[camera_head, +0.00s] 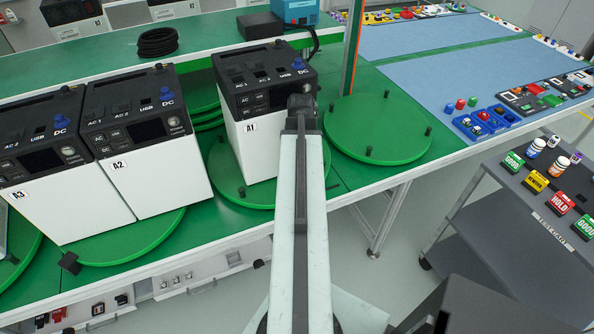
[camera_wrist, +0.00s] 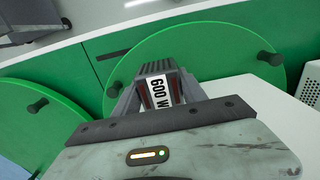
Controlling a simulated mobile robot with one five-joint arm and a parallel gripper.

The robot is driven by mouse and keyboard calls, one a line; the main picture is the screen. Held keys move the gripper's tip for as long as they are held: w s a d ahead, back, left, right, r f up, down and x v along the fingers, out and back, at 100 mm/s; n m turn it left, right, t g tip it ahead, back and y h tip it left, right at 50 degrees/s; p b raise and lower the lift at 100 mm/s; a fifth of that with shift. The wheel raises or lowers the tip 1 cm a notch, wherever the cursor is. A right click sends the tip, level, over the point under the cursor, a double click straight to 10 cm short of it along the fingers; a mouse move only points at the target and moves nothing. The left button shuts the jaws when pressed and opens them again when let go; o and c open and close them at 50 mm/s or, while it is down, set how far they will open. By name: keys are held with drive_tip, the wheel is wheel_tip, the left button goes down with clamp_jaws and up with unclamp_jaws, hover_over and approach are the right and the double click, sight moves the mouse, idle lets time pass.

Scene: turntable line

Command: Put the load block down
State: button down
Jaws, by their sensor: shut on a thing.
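My gripper (camera_wrist: 157,88) is shut on the load block (camera_wrist: 160,86), a dark block with a white label reading "600 W" in the wrist view. The jaws hide much of the block. In the head view my gripper (camera_head: 301,108) is at the right front of the power unit A1 (camera_head: 247,150), and my arm covers part of that unit. The block cannot be made out there. Unit A1 has a white body and a dark top with sockets, and stands on a green turntable (camera_head: 223,180). I cannot tell whether the block touches anything.
An empty green turntable (camera_head: 380,135) with black pegs lies right of A1. Units A2 (camera_head: 160,180) and A3 (camera_head: 50,205) stand to the left. A blue mat (camera_head: 440,85) with small parts lies at the right. A grey cart (camera_head: 500,225) with coloured tags stands at lower right.

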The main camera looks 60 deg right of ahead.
drive_tip(key=shift+s+d+f+b, duration=0.1)
drive_tip(key=shift+s+f+b, duration=0.4)
drive_tip(key=shift+f, duration=0.55)
drive_tip(key=shift+s, duration=0.15)
drive_tip(key=shift+w+r, duration=0.15)
drive_tip(key=shift+w, duration=0.05)
drive_tip(key=shift+f, duration=0.25)
drive_tip(key=c, duration=0.6)
unclamp_jaws()
drive_tip(key=shift+r, duration=0.1)
drive_tip(key=shift+c, duration=0.2)
wheel_tip(320, 180, up, 13)
drive_tip(key=p, duration=1.2)
drive_tip(key=shift+f+p, duration=0.2)
drive_tip(key=shift+p, duration=0.2)
drive_tip(key=shift+f, duration=0.1)
